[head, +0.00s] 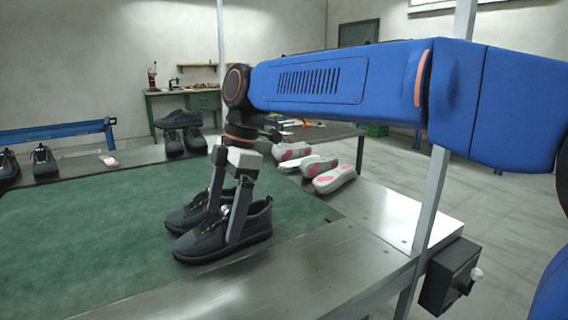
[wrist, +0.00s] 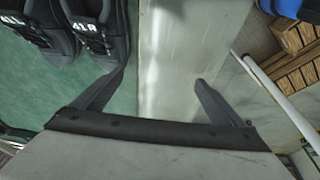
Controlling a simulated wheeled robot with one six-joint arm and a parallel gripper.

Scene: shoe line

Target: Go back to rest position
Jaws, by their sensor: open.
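My gripper (head: 227,214) is open and points down in the head view, its fingers overlapping the picture of a pair of black shoes. The nearer black shoe (head: 208,243) and the farther black shoe (head: 187,214) stand side by side on a green mat (head: 80,250). In the wrist view my gripper (wrist: 160,80) has its fingers wide apart with nothing between them but the bare metal table. The two black shoes (wrist: 98,28) are at the upper left there, outside the fingers, with light size marks on them.
Grey and pink shoes (head: 333,179) lie at the table's right. More black shoes (head: 182,130) stand at the back left, near a small pink and white item (head: 109,161). An upright metal post (head: 430,200) and a black box (head: 448,276) are at the right edge. The front mat is clear.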

